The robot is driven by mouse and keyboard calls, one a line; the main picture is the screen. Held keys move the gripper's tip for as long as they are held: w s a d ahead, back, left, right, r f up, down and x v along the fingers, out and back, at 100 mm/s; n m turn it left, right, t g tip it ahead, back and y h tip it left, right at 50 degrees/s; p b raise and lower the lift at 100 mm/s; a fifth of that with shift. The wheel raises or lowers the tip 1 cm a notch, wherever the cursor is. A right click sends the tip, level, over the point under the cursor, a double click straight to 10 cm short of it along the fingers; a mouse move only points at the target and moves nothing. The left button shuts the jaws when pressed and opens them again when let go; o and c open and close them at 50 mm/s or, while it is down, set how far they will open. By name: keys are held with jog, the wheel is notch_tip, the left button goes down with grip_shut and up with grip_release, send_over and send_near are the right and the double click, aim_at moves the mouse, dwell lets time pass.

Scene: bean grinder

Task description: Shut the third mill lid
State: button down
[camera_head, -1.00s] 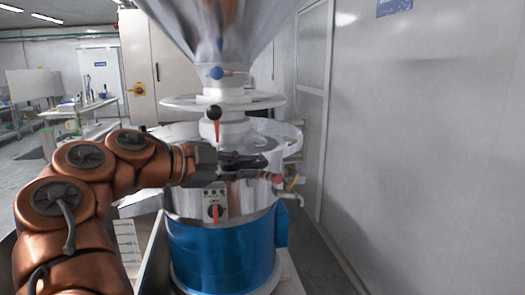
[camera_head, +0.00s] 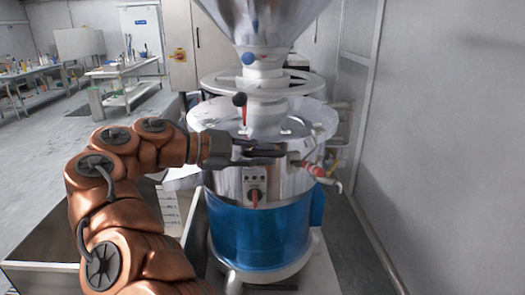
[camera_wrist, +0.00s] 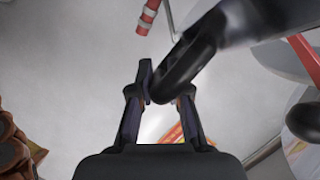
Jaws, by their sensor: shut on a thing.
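The mill (camera_head: 262,235) is a silver drum on a blue base under a large shiny hopper (camera_head: 268,18). Its wide silver top, which looks like the lid (camera_head: 312,118), lies about level; whether it is fully seated I cannot tell. My gripper (camera_head: 268,152) reaches in from the left at the drum's front upper edge. In the wrist view my fingers (camera_wrist: 158,92) are shut on the rounded end of a black handle (camera_wrist: 195,55) that runs to the upper right. How the handle joins the lid is hidden.
A black-knobbed lever (camera_head: 240,100) stands on the mill above my gripper. A red-and-white valve handle (camera_head: 310,167) sticks out to its right. A metal bin (camera_head: 40,268) is at lower left. A grey wall (camera_head: 450,150) closes the right side. Open floor lies at left.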

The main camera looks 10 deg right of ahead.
jog(key=shift+f, duration=0.15)
jog(key=c, duration=1.1)
grip_release()
jog(key=shift+c, duration=0.2)
jog(key=shift+d+r, duration=0.1)
jog(key=shift+r, duration=4.95)
jog(key=shift+c, duration=0.2)
